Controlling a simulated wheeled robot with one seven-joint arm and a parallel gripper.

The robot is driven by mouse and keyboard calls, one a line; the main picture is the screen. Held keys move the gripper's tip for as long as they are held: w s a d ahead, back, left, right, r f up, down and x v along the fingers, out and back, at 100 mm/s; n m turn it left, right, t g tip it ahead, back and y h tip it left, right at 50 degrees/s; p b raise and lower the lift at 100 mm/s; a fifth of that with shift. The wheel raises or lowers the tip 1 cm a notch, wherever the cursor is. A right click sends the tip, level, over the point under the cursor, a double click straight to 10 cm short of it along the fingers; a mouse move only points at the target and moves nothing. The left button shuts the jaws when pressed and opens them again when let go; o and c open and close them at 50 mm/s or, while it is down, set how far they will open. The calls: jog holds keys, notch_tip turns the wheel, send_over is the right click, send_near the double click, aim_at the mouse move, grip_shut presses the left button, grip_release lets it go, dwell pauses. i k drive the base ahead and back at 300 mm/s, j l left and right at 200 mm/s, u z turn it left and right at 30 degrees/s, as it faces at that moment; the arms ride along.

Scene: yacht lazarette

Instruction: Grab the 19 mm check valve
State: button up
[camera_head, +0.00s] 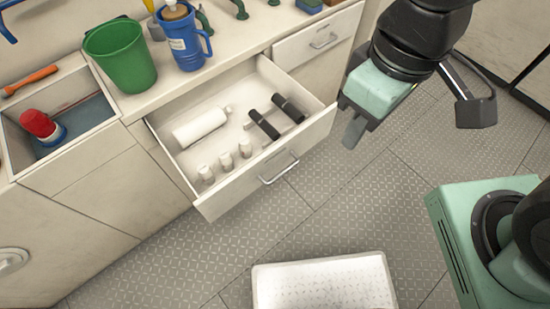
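An open drawer (240,192) holds several small parts. Three small whitish fittings (226,162) stand in a row near its front. Two dark cylinders (263,124) lie towards its right side, and a white bottle-like cylinder (201,127) lies at the left. I cannot tell which of these, if any, is the 19 mm check valve; no size marks are readable. My gripper (353,132) hangs to the right of the drawer, apart from it and over the floor. Its fingers overlap in this view, so their opening is hidden. I see nothing held in it.
On the counter stand a green bucket (121,58) and a blue jug (181,40). A recessed bin at the left holds a red-topped object (40,125). A closed drawer (318,38) is at the back right. A white tray (325,285) is at the bottom. Patterned floor lies between.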

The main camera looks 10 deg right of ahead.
aim_at(245, 146)
jog(key=u, duration=2.2)
jog(key=i+l+z, duration=0.1)
jog(key=z, duration=0.25)
jog(key=i+l+z, duration=0.1)
jog(key=l+z, duration=0.25)
jog(key=i+l+z, duration=0.1)
jog(key=z, duration=0.25)
jog(key=i+j, duration=0.05)
